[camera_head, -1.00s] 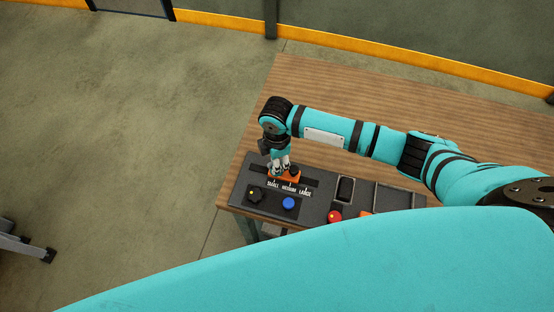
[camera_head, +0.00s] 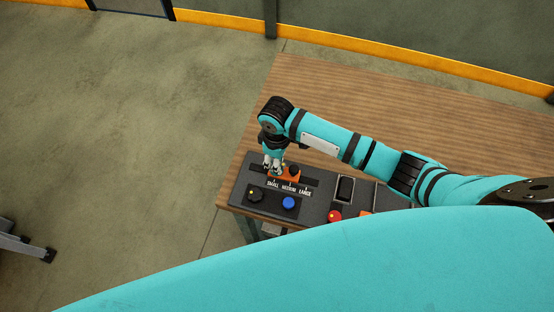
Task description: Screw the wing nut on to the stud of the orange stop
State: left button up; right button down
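The orange stop (camera_head: 289,178) sits in the dark slot of the black panel, above the white SMALL, MEDIUM and LARGE labels. A small dark round piece (camera_head: 294,170) is on its right part; I cannot tell if this is the wing nut. The stud is too small or hidden to make out. My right gripper (camera_head: 272,170) points down at the left end of the stop, its two fingertips close together. I cannot tell whether they touch the stop or hold anything. My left gripper is not in view.
The black panel (camera_head: 235,198) lies at the wooden table's (camera_head: 310,95) near left edge. It carries a black knob (camera_head: 255,195), a blue button (camera_head: 289,203), a red button (camera_head: 334,216) and a recessed tray (camera_head: 345,190). A large teal part of mine covers the bottom. The table's far side is clear.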

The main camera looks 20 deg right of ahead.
jog(key=m, duration=0.5)
jog(key=shift+w+r, duration=0.3)
